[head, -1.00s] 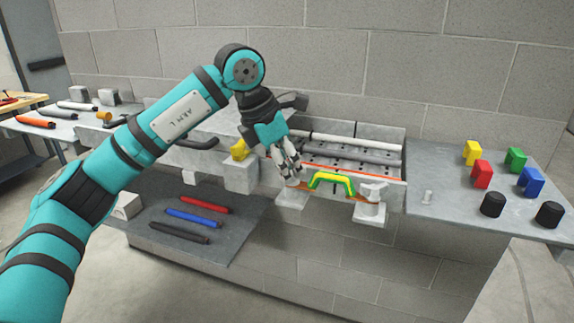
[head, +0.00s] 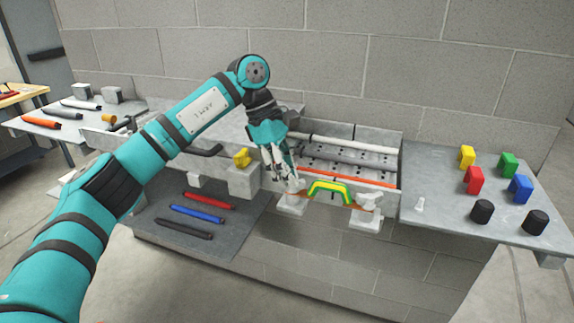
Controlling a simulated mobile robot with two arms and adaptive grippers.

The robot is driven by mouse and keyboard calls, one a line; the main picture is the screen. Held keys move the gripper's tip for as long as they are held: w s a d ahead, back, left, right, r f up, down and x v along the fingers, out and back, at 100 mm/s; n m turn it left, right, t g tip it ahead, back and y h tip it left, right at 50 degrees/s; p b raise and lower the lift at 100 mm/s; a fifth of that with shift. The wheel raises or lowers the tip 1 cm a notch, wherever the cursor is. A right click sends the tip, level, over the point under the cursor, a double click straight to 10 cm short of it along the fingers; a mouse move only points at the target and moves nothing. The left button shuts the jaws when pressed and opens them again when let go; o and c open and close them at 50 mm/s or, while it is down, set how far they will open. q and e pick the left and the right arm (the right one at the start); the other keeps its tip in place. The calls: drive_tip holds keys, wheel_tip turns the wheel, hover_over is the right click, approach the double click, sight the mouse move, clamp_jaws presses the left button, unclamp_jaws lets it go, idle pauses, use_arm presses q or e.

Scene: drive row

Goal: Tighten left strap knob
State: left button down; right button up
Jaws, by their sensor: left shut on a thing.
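My left gripper (head: 287,180) reaches down from the left to the left end of the strap at the front of the fixture. It is shut on the left strap knob, which the fingers mostly hide, above a white block (head: 292,206). A green and yellow arched handle (head: 331,190) stands to the right of the gripper, with an orange strap (head: 352,206) beside it. The right strap knob (head: 369,198) is pale and sits on a second white block (head: 366,220). My right gripper is not in view.
White, grey and orange rods (head: 347,177) lie in the fixture behind the handle. Coloured blocks (head: 474,180) and two black cylinders stand on the right table (head: 440,200). Red, blue and black bars (head: 196,215) lie on the lower left shelf. A yellow knob (head: 241,158) is left of the gripper.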

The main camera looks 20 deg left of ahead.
use_arm(q)
drive_tip(key=m, duration=0.1)
drive_tip(key=m+g+p, duration=0.1)
drive_tip(key=m, duration=0.1)
drive_tip(key=m+p, duration=0.1)
drive_tip(key=shift+w+d+r+m+g+y, duration=0.1)
drive_tip(key=shift+w+r+m+g+y, duration=0.15)
drive_tip(key=shift+w+m+g+y, duration=0.1)
drive_tip(key=m+p, duration=0.1)
drive_tip(key=m, duration=0.1)
drive_tip(key=m+g+y+p, duration=0.1)
drive_tip(key=m, duration=0.1)
drive_tip(key=shift+w+d+f, duration=0.1)
drive_tip(key=shift+w+d, duration=0.05)
drive_tip(key=shift+m, duration=0.25)
drive_tip(key=c, duration=1.3)
unclamp_jaws()
drive_tip(key=shift+f, duration=0.1)
drive_tip(key=shift+c, duration=0.2)
drive_tip(key=v, duration=0.7)
drive_tip(key=shift+w+r, duration=0.15)
drive_tip(key=shift+r, duration=0.1)
drive_tip(key=shift+f, duration=0.1)
